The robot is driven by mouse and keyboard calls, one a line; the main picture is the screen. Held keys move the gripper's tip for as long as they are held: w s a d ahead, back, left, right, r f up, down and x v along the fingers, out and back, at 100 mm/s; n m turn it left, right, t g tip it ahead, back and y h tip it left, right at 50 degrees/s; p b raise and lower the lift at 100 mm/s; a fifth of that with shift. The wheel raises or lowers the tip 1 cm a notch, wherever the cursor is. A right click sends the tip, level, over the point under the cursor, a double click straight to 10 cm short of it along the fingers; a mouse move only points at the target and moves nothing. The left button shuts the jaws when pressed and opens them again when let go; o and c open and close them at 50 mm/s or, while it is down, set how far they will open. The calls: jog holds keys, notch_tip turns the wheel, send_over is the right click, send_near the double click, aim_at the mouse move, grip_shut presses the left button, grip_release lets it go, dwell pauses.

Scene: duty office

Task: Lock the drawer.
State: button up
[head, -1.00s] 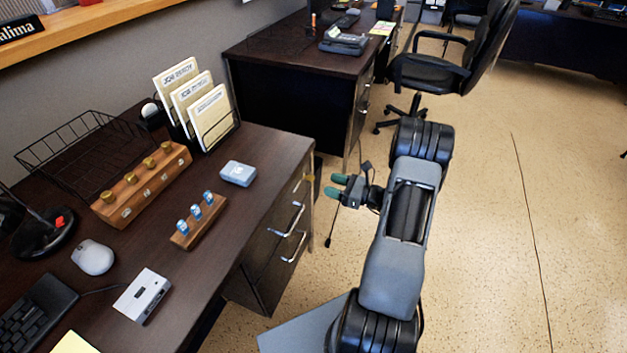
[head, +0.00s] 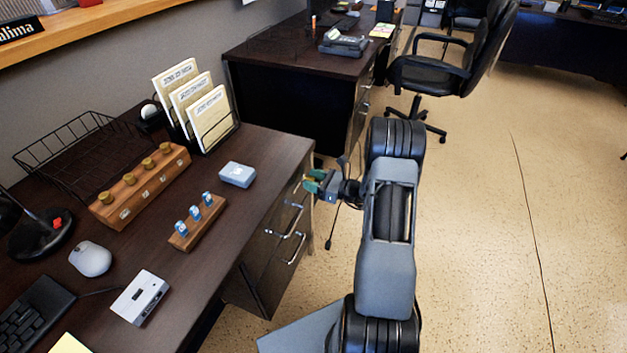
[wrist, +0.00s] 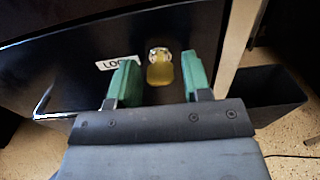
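The drawer unit (head: 268,262) is at the right end of the near desk, with silver handles, and its drawers look closed. A brass key (wrist: 160,70) sits in a round silver lock (wrist: 158,54) on the drawer front, beside a white label (wrist: 118,62) that reads "LO..." before my finger covers the rest. My gripper (head: 314,182) is at the upper drawer front in the head view. In the wrist view my gripper (wrist: 158,82) is open, with one green finger on each side of the key and gaps visible between them.
A dark bin (wrist: 275,92) stands on the floor right of the drawer unit. The desk top (head: 245,215) holds a small blue-grey box (head: 237,174) near the edge above the drawers. Open floor (head: 470,240) lies to the right.

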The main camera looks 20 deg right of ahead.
jog(key=c, duration=0.7)
jog(key=shift+c, duration=0.2)
jog(key=m+p, duration=0.1)
jog(key=m, duration=0.1)
jog(key=m+p, duration=0.1)
jog(key=p, duration=0.1)
jog(key=shift+r+m, duration=0.2)
jog(key=shift+m, duration=0.2)
jog(key=m+p, duration=0.3)
jog(key=m, duration=0.1)
jog(key=shift+m, duration=0.3)
jog(key=m+p, duration=0.2)
jog(key=m, duration=0.2)
jog(key=shift+m, duration=0.3)
jog(key=shift+f+m+p, duration=0.15)
jog(key=shift+m+p, duration=0.85)
jog(key=shift+m, duration=1.5)
